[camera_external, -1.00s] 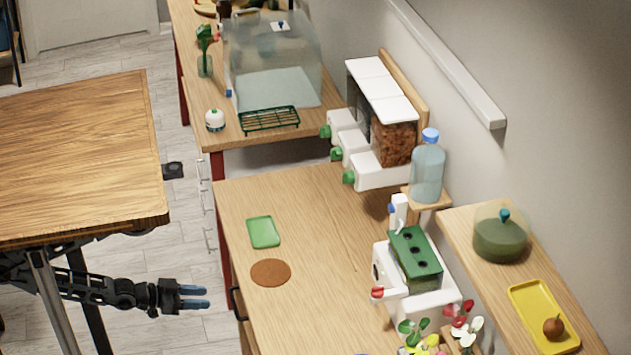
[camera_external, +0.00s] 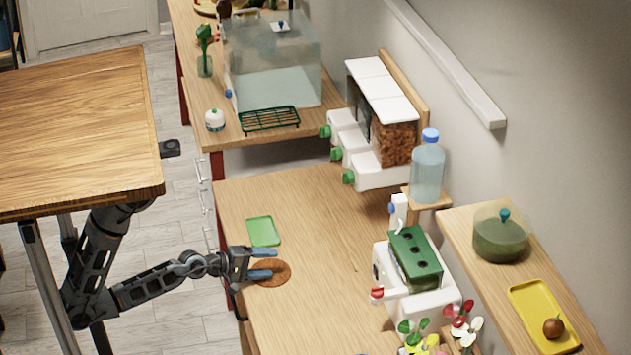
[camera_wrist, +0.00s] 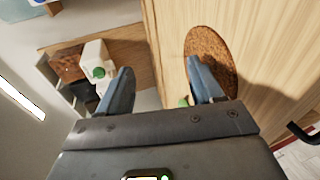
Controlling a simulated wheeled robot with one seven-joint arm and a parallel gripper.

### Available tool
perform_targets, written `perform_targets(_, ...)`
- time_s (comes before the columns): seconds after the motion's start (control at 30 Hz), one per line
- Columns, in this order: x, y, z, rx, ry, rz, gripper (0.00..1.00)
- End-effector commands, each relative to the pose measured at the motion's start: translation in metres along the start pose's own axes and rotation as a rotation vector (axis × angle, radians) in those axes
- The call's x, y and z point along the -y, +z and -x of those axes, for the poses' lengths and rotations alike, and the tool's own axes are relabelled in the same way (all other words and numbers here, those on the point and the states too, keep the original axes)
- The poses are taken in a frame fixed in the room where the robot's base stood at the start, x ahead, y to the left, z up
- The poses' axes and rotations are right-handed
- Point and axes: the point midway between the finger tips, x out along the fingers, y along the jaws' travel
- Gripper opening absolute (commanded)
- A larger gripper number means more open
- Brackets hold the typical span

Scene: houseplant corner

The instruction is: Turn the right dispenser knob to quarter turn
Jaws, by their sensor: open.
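The dispenser row stands against the wall in the external view, with several white spouts and green knobs. The right dispenser knob (camera_external: 348,177) is the nearest one, on the white spout (camera_external: 385,172) below brown pellets. A green knob on a white spout also shows in the wrist view (camera_wrist: 99,72); I cannot tell for certain which one it is. My gripper (camera_external: 267,263) is open and empty, with blue fingers over the brown round mat near the counter's front edge, well short of the knobs. The fingers also show in the wrist view (camera_wrist: 160,70). The knob's turn angle is too small to read.
The brown round mat (camera_external: 270,281) and a green tray (camera_external: 263,231) lie on the counter (camera_external: 320,215). A water bottle (camera_external: 428,172) and a white machine with a green top (camera_external: 415,258) stand to the right. The counter between mat and spouts is clear.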

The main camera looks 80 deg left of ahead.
Motion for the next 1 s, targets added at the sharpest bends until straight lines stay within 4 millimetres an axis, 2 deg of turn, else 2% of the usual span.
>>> perform_targets(0.03,-0.006,-0.009,-0.015,0.001,0.014,0.053,0.66)
perform_targets(0.17,-0.025,-0.031,-0.049,0.022,0.037,0.213,0.66)
perform_targets(0.27,-0.047,-0.051,-0.076,0.05,0.062,0.352,0.66)
perform_targets(0.4,-0.087,-0.078,-0.108,0.112,0.1,0.551,0.66)
perform_targets(0.5,-0.119,-0.095,-0.124,0.168,0.127,0.679,0.66)
perform_targets(0.6,-0.147,-0.108,-0.134,0.225,0.147,0.783,0.66)
perform_targets(0.73,-0.173,-0.119,-0.14,0.281,0.162,0.868,0.66)
perform_targets(0.87,-0.185,-0.123,-0.142,0.307,0.167,0.904,0.66)
perform_targets(1.0,-0.19,-0.121,-0.153,0.312,0.167,0.91,0.66)
